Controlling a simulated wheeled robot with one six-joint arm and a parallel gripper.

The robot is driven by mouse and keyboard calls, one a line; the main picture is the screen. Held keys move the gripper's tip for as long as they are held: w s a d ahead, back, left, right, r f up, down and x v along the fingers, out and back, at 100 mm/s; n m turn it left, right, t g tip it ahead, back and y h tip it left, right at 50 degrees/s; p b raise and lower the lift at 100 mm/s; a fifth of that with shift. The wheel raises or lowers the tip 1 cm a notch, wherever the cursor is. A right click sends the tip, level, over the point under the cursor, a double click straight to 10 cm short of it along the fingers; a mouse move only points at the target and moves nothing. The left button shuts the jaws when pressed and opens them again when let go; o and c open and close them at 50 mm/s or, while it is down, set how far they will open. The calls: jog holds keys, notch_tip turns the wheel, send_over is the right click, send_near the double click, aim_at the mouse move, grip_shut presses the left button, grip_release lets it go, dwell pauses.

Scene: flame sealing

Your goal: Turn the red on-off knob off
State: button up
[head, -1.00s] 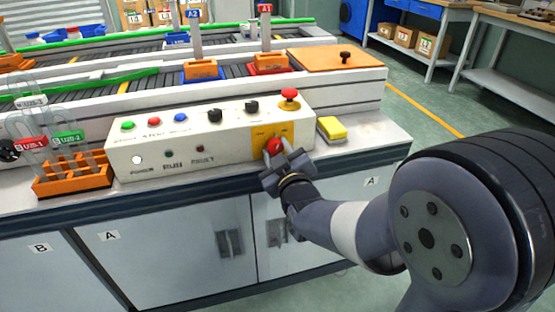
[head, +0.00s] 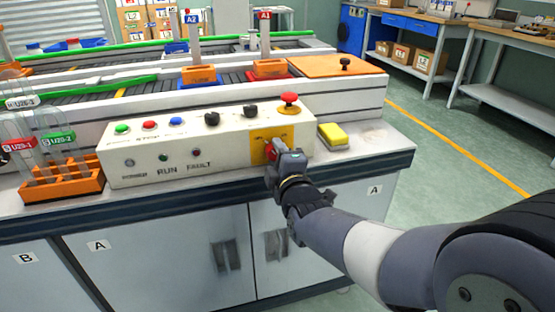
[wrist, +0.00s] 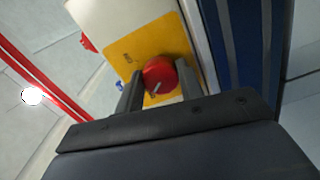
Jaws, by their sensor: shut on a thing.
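The red on-off knob (wrist: 160,76) sits on a yellow plate (wrist: 138,46) at the right end of the white control panel's front. In the wrist view a finger of my gripper (wrist: 158,90) stands on each side of the knob, shut on it. A pale pointer line shows on the knob's face. In the head view my gripper (head: 272,155) is at the yellow plate (head: 259,147) and hides most of the knob (head: 271,148). The white control panel (head: 225,160) stands on the bench.
A red emergency button (head: 289,99) is on the panel top above the knob. A yellow block (head: 333,134) lies just right of the panel. Black knobs and coloured buttons line the panel top. An orange rack (head: 62,186) with tubes stands at the left.

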jog(key=shift+n, duration=0.8)
jog(key=o, duration=1)
jog(key=p+v, duration=0.2)
jog(key=v, duration=0.8)
jog(key=shift+s, duration=0.4)
jog(key=shift+w, duration=0.1)
